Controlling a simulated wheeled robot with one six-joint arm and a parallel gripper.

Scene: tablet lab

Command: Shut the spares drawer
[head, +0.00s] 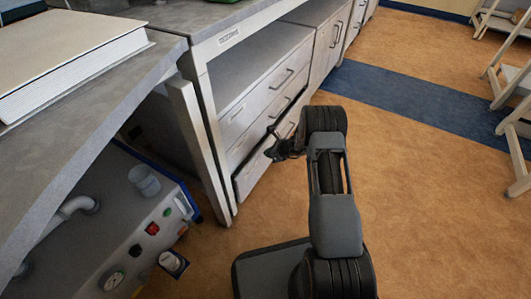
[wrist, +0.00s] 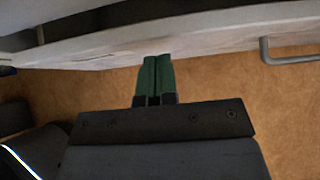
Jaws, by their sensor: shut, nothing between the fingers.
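A grey cabinet under the bench holds a stack of drawers in the head view. Its lowest drawer (head: 251,175) stands slightly out, with a dark gap along its top edge. No label naming the spares drawer is readable. My gripper (head: 272,143) is low in front of this drawer, partly hidden behind my arm. In the wrist view, the green fingers of my gripper (wrist: 155,62) are together and empty. Their tips are at the pale drawer front (wrist: 200,38); I cannot tell whether they touch. A bar handle (wrist: 290,56) is to their right.
The upper drawers (head: 262,82) look flush. A cabinet leg (head: 197,150) stands left of the drawers. A grey machine (head: 120,235) with hoses and buttons is at lower left. A book (head: 65,55) lies on the bench. Open floor (head: 420,180) is on the right; white stools (head: 515,100) stand at far right.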

